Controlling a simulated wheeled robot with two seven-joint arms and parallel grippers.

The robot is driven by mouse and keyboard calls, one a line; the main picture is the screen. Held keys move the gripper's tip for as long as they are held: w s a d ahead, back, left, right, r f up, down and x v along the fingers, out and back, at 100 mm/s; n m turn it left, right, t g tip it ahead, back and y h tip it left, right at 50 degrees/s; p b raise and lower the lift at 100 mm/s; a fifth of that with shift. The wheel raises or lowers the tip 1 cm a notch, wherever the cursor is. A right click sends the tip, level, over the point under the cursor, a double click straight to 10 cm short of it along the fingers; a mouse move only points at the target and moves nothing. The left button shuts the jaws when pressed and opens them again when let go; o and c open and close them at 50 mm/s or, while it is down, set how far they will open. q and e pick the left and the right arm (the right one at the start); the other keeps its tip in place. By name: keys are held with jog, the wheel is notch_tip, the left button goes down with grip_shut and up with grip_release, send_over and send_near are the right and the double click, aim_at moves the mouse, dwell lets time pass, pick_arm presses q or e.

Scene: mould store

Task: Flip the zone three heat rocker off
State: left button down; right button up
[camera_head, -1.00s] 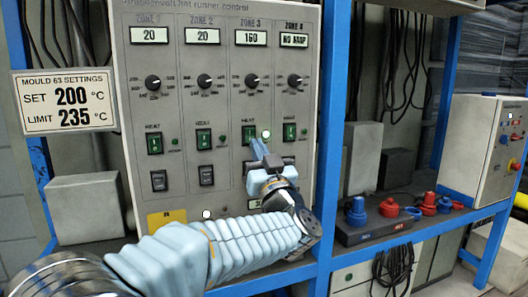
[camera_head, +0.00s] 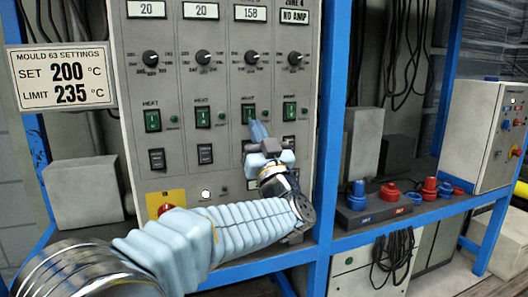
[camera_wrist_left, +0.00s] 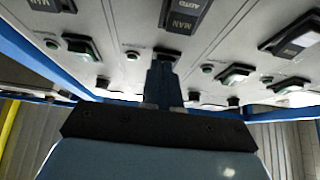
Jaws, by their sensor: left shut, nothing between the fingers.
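The hot runner control panel (camera_head: 226,75) stands upright before me, with a column of controls per zone. The green zone three heat rocker (camera_head: 248,110) is partly covered by my left gripper (camera_head: 257,128). That gripper is shut and empty, its fingertips at the lower part of the rocker. In the left wrist view, the shut fingers (camera_wrist_left: 164,78) reach up to a dark rocker whose face is mostly hidden. I cannot tell which way the rocker is tipped, or whether the fingers touch it. The zone three display (camera_head: 250,13) reads 158.
Green heat rockers for zone one (camera_head: 152,120), zone two (camera_head: 203,117) and zone four (camera_head: 290,110) are close by. Black rockers sit below. A red knob (camera_head: 165,209) is at lower left. A blue post (camera_head: 328,150) stands right of the panel.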

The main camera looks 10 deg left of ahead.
pick_arm(q)
jog(key=b+v, duration=0.2)
jog(key=v, duration=1.1)
jog(key=shift+s+f, duration=0.1)
jog(key=w+d+f+m+h, duration=0.1)
jog(key=w+f+m+h, duration=0.35)
jog(key=f, duration=0.45)
jog(key=w+d+f+m+h, duration=0.1)
jog(key=w+f+m+h, duration=0.2)
jog(key=w+f+h, duration=0.5)
jog(key=s+a+f+m+g+h+p, duration=0.1)
jog(key=s+f+g, duration=0.15)
jog(key=f, duration=0.95)
jog(key=s+a+f+g+h, duration=0.15)
jog(key=f+g, duration=0.25)
jog(key=f, duration=0.8)
jog(key=s+a+f+n+g+p, duration=0.1)
jog(key=s+f+n+g, duration=0.1)
jog(key=s+f+g, duration=0.95)
jog(key=s+f+h, duration=0.1)
jog(key=s+f, duration=0.4)
jog(key=s, duration=0.3)
jog(key=s+f+n+g+h, duration=0.1)
jog(key=s+f+h, duration=0.1)
jog(key=s+f, duration=0.4)
jog(key=shift+s+d+g, duration=0.3)
jog(key=shift+s+d, duration=0.15)
jog(key=shift+s, duration=0.65)
